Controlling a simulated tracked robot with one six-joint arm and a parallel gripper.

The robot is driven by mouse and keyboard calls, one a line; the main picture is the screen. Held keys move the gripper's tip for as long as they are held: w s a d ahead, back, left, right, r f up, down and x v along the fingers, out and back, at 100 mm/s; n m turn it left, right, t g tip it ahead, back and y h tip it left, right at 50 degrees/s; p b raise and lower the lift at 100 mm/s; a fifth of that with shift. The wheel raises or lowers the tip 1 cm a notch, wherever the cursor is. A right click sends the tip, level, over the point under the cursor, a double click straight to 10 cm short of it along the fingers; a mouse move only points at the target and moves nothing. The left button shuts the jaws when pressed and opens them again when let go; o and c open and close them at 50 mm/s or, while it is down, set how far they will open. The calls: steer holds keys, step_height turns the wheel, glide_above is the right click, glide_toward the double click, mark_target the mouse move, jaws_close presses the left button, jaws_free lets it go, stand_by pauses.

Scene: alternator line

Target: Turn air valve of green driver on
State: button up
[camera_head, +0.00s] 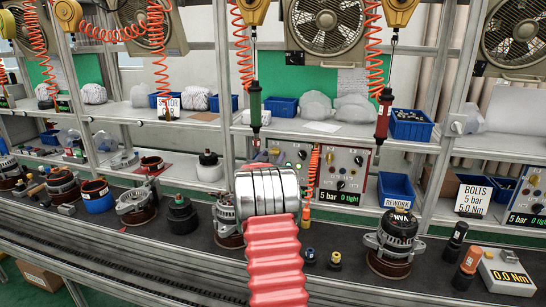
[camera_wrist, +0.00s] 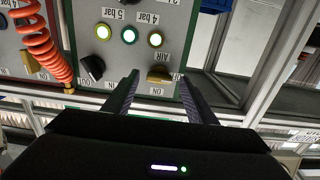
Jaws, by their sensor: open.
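The green driver (camera_head: 255,105) hangs nose-down from a cable in the head view. Behind my arm, below and right of it, is a grey control panel (camera_head: 291,154), partly hidden. The wrist view shows a panel (camera_wrist: 124,60) upside down, with a black knob (camera_wrist: 92,68), lit round lamps and a yellow-brass air valve handle (camera_wrist: 160,75) by labels AIR and ON. The handle lies roughly level in the picture. My gripper (camera_wrist: 158,88) is open, one finger on each side of the handle in the picture. Contact cannot be told. My fingers are hidden in the head view.
An orange coiled hose (camera_wrist: 38,40) hangs beside the panel. A second panel (camera_head: 343,172) stands right of it, below a red driver (camera_head: 384,115). Blue bins (camera_head: 411,124) sit on the shelf. Alternator parts (camera_head: 395,240) and small tools stand on the dark front conveyor.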

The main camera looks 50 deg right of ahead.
steer(key=shift+w+d, duration=0.1)
steer(key=shift+d, duration=0.2)
steer(key=shift+c, duration=0.2)
steer(key=c, duration=1)
steer(key=shift+c, duration=0.2)
